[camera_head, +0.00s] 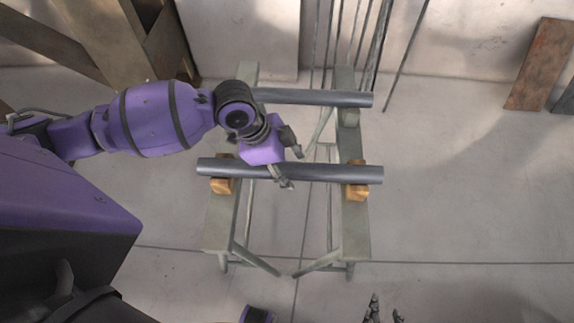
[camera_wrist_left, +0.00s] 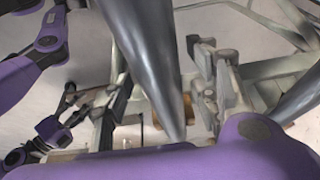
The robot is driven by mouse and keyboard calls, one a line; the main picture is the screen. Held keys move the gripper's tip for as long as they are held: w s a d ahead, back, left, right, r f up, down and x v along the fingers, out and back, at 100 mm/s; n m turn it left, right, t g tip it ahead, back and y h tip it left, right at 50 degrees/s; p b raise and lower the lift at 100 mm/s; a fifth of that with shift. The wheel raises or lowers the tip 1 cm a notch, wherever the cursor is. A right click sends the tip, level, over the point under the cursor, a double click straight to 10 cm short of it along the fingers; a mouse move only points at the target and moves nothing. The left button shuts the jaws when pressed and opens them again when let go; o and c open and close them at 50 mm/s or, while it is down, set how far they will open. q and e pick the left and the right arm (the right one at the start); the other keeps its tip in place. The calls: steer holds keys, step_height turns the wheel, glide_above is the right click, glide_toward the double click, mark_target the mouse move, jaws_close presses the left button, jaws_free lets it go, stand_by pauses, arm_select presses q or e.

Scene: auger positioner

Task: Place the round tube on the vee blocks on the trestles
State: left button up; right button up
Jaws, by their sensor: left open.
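A grey round tube (camera_head: 320,172) lies level across the two trestles, with its ends on a left wooden vee block (camera_head: 222,185) and a right wooden vee block (camera_head: 357,190). In the left wrist view the tube (camera_wrist_left: 148,60) runs down the middle, with a wooden block near its far end. My left gripper (camera_head: 290,163) is open over the middle of the tube, one finger at the near side and one toward the back; I cannot tell whether it touches. My right gripper (camera_head: 385,309) is low at the bottom edge, fingers apart and empty, partly cut off.
A second grey tube (camera_head: 315,97) lies across the back of the left trestle (camera_head: 221,232) and right trestle (camera_head: 355,235). Thin rods lean on the back wall. A rusty plate (camera_head: 541,65) leans at right. The floor right of the trestles is clear.

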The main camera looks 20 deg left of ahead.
arm_select(q)
steer(key=shift+r, duration=0.25)
steer(key=p+v, duration=0.1)
steer(key=v, duration=1)
steer(key=shift+a+r, duration=0.25)
steer(key=shift+r, duration=0.05)
arm_select(e)
steer(key=shift+w+r, duration=0.45)
steer(key=shift+r, duration=0.15)
arm_select(q)
steer(key=shift+s, duration=0.1)
